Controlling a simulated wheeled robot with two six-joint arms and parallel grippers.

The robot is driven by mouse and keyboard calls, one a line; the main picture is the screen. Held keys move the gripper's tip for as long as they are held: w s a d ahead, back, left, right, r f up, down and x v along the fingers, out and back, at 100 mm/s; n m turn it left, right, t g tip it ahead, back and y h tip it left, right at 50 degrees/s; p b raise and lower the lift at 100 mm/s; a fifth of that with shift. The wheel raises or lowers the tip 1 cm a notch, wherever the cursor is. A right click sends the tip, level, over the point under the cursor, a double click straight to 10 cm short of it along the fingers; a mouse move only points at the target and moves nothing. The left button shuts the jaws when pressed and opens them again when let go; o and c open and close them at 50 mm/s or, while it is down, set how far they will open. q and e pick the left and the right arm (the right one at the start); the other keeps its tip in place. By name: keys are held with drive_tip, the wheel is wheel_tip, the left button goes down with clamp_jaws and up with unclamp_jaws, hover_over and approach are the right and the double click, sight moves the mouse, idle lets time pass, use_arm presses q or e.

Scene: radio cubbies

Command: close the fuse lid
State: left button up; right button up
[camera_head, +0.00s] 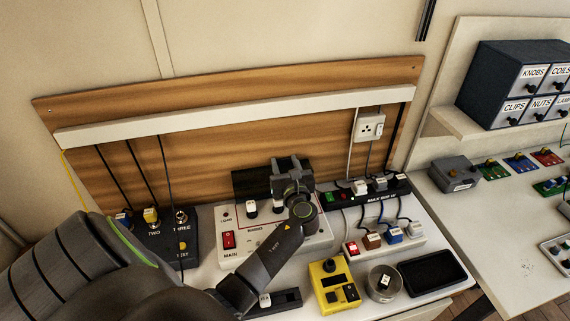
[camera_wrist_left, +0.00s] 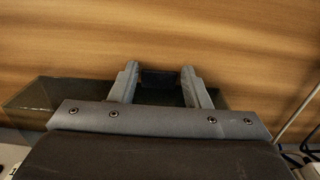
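The fuse lid (camera_head: 250,183) is a dark panel standing raised at the back of the white fuse box (camera_head: 262,240). Its right part is hidden behind my left gripper in the head view. In the left wrist view the lid (camera_wrist_left: 32,100) is a smoky, see-through panel passing behind the gripper. My left gripper (camera_head: 290,165) is over the box, at the lid. In the wrist view its fingers (camera_wrist_left: 160,82) are apart, with a small dark piece showing between them; whether they touch it is unclear. My right gripper is not in view.
A dark switch block (camera_head: 180,245) stands left of the box. A power strip (camera_head: 365,190), a yellow meter (camera_head: 333,284), a round tin (camera_head: 384,282) and a black tray (camera_head: 432,272) stand to the right. A wooden backboard (camera_head: 230,140) rises close behind.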

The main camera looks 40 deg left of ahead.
use_arm(q)
clamp_jaws()
idle(0.4)
